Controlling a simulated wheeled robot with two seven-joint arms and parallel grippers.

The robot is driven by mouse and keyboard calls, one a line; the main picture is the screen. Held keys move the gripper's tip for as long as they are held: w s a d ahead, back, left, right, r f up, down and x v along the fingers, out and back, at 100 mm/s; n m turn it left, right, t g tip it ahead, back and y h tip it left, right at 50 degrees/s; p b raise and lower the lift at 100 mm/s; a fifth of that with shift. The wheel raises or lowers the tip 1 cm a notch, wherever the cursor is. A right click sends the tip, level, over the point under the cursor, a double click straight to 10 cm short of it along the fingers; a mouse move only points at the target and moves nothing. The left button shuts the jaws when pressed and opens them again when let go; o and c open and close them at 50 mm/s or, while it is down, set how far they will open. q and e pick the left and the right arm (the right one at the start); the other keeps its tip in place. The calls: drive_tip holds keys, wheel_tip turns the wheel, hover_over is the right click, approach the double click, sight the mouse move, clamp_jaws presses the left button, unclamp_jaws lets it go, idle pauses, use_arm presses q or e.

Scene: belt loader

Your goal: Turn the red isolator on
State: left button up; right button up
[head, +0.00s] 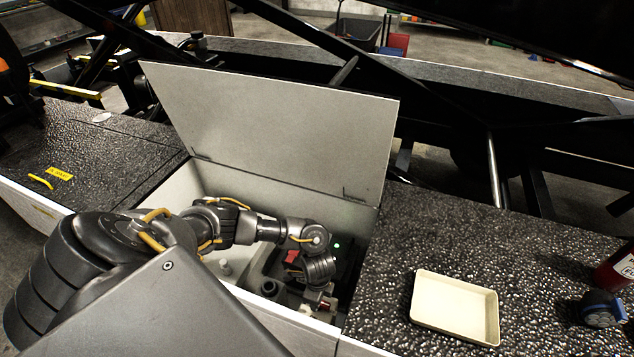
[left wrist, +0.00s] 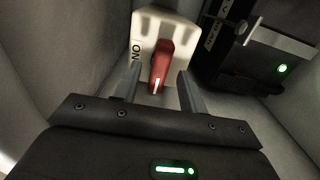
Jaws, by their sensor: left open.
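The red isolator (left wrist: 162,62) is a red handle on a pale block (left wrist: 147,22) marked "ON" at its left side. My left gripper (left wrist: 155,85) is open, with one finger on each side of the red handle's near end. I cannot tell whether the fingers touch it. In the head view the left gripper (head: 322,303) is low in the box and mostly hidden by my own wrist. My right gripper is not in view.
The box's grey lid (head: 270,125) stands open behind my arm. The box walls (left wrist: 60,60) are close around the gripper. A dark unit with a green light (left wrist: 282,68) sits right of the isolator. A cream tray (head: 455,308) and a blue-black object (head: 603,309) lie on the right deck.

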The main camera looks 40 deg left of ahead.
use_arm(q)
drive_tip(key=shift+f, duration=1)
